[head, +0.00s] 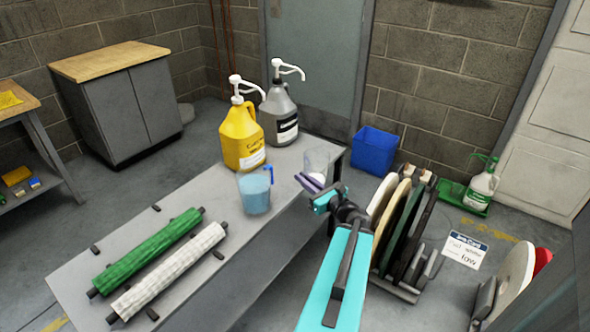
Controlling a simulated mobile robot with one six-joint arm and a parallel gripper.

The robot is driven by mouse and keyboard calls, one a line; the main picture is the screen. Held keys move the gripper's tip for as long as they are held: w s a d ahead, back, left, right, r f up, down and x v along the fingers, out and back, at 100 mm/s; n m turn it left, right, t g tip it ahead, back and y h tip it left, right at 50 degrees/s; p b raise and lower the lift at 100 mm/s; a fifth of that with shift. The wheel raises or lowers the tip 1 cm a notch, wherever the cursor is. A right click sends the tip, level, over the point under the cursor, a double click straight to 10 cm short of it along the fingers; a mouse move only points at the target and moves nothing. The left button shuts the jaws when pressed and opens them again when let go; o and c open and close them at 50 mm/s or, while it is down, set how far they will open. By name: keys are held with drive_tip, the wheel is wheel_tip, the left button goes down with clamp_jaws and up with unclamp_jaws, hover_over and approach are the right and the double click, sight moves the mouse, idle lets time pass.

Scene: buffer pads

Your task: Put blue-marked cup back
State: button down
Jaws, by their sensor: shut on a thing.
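My gripper (320,193) is at the right end of the grey bench, shut on a small purple piece (308,182) that looks like the handle of a clear cup (317,160). The cup's lower part is partly hidden, and I cannot tell whether it touches the bench. No blue mark is clear on it. A translucent jug with a blue handle and blue liquid (256,192) stands upright on the bench, left of my gripper and apart from it.
On the grey bench (165,212) are a yellow pump jug (241,138), a grey pump jug (281,120), and green (148,250) and white (172,272) rollers. A rack of round pads (405,225) stands right of my arm. A blue bin (374,152) is behind.

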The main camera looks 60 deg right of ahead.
drive_tip(key=shift+w+d+f+b, duration=0.35)
drive_tip(key=shift+w+d+b, duration=0.4)
drive_tip(key=shift+b, duration=1.75)
drive_tip(key=shift+w+b, duration=0.1)
drive_tip(key=shift+b, duration=0.25)
drive_tip(key=b, duration=0.4)
drive_tip(key=w+d+b, duration=0.1)
drive_tip(key=b, duration=0.4)
drive_tip(key=shift+w+d, duration=0.15)
drive_tip(key=shift+w, duration=0.15)
drive_tip(key=shift+w+d+f+b, duration=0.15)
drive_tip(key=shift+w+d+b, duration=0.25)
drive_tip(key=shift+w+d, duration=1.25)
drive_tip(key=shift+w+d+f+b, duration=0.15)
drive_tip(key=shift+w+d+b, duration=0.25)
drive_tip(key=shift+w+d, duration=1.25)
drive_tip(key=shift+w+a, duration=0.1)
drive_tip(key=shift+w+d, duration=0.3)
drive_tip(key=f, duration=0.1)
drive_tip(key=f+b, duration=0.1)
drive_tip(key=shift+w+d+f+b, duration=0.1)
drive_tip(key=shift+w+f+b, duration=0.15)
drive_tip(key=shift+f+b, duration=0.15)
drive_tip(key=shift+f, duration=0.4)
drive_tip(key=shift+f, duration=0.15)
